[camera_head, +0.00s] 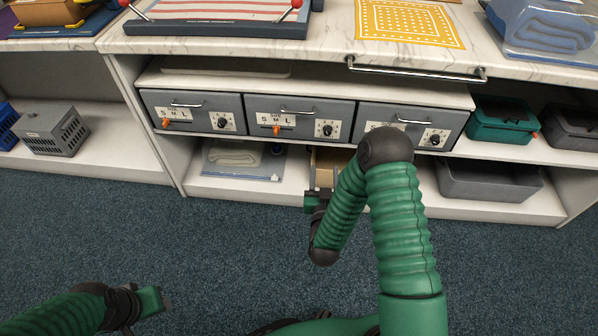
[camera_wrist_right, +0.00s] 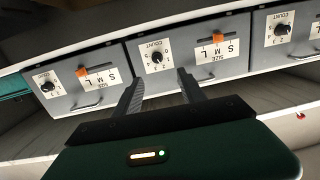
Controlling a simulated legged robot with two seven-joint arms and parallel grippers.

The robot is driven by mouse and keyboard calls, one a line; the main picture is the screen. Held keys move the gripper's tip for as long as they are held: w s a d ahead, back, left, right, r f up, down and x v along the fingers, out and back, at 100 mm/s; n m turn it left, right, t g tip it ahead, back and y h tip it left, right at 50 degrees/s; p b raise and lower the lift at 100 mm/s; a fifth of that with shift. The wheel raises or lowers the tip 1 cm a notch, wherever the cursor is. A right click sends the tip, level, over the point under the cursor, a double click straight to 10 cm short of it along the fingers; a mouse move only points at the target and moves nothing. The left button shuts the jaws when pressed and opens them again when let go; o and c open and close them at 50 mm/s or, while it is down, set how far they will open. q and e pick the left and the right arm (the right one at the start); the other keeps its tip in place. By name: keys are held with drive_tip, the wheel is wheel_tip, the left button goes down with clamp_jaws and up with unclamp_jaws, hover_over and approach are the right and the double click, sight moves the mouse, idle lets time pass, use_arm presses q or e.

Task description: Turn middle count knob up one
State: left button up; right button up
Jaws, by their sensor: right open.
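The middle drawer (camera_head: 262,107) is a grey front with a black count knob (camera_head: 327,130) on a white number label, right of an orange size slider (camera_head: 276,130). The right wrist view is upside down; there the middle count knob (camera_wrist_right: 157,57) shows just beyond and roughly between the fingertips. My right gripper (camera_wrist_right: 160,74) is open and empty, with a finger either side of the knob's line and no clear contact. In the head view my right gripper (camera_head: 318,192) is below the middle drawer, partly hidden by the forearm. My left gripper (camera_head: 158,302) is low at left, its jaws unclear.
Similar drawers flank it: left (camera_head: 158,100) and right (camera_head: 455,120), the latter partly behind my right elbow. A chrome rail (camera_head: 415,73) juts from the counter above. Bins and a bagged item (camera_head: 240,160) sit on the lower shelf. The carpet in front is clear.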

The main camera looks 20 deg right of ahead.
drive_tip(key=f, duration=0.2)
drive_tip(key=b, duration=0.6)
approach(327, 135)
drive_tip(key=shift+h, duration=0.4)
drive_tip(key=x, duration=0.7)
drive_tip(key=shift+w+f, duration=0.25)
drive_tip(key=shift+w, duration=0.15)
drive_tip(key=shift+w+d+r, duration=0.1)
drive_tip(key=shift+w+d, duration=0.15)
drive_tip(key=shift+w, duration=0.05)
use_arm(q)
drive_tip(key=s+x, duration=0.1)
drive_tip(key=x, duration=0.6)
drive_tip(key=shift+s+a+f, duration=0.4)
drive_tip(key=shift+s, duration=0.1)
use_arm(e)
drive_tip(key=shift+c, duration=0.2)
clamp_jaws()
